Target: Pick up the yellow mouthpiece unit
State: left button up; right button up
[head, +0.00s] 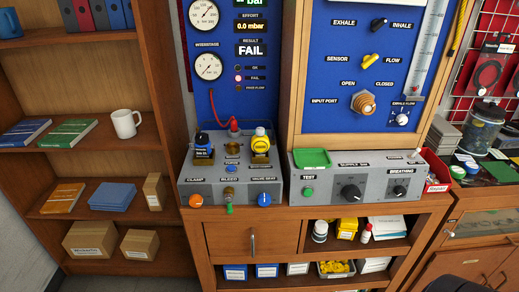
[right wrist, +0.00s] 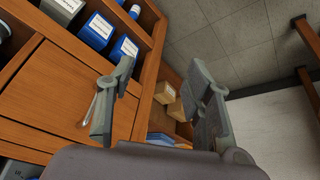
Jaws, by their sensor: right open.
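A yellow unit with a white top (head: 260,143) stands upright on the right part of the grey test box under the gauges. It looks like the mouthpiece unit, but it is small here and I cannot tell its details. A similar blue unit with a dark top (head: 203,146) stands to its left. My right gripper (right wrist: 160,98) is open and empty in the right wrist view, its fingers wide apart in front of the cabinet. No yellow unit shows there. My left gripper is in neither view.
The grey test box (head: 232,192) has knobs along its front. A grey control box (head: 325,190) with a green tray (head: 312,158) stands beside it. A drawer (head: 280,237) is below. A yellow item (head: 347,228) and a bin of yellow parts (head: 335,268) sit on lower shelves.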

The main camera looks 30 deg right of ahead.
jog(key=w+d+r+m+t+h, duration=0.1)
jog(key=w+d+r+t, duration=0.35)
jog(key=w+r, duration=0.4)
jog(key=w+d+r+m+t+h, duration=0.1)
jog(key=w+d+r+m+t, duration=0.1)
jog(key=w+d+r+t, duration=0.5)
jog(key=m+t+h, duration=0.1)
jog(key=m+h, duration=0.1)
jog(key=h, duration=0.1)
send_near(262, 131)
jog(key=p+x, duration=0.1)
jog(key=x, duration=0.1)
jog(key=p+x, duration=0.1)
jog(key=x, duration=0.2)
jog(key=shift+w+d+f, duration=0.1)
jog(key=shift+d+f, duration=0.1)
jog(key=shift+f, duration=0.05)
jog(key=shift+w+d+f, duration=0.1)
jog(key=shift+w, duration=0.4)
jog(key=shift+w+d+r+p, duration=0.1)
jog(key=shift+w+r+p, duration=0.15)
jog(key=shift+w+p, duration=0.35)
jog(key=p+x, duration=0.1)
jog(key=x, duration=0.2)
jog(key=shift+w, duration=0.5)
jog(key=shift+c, duration=0.2)
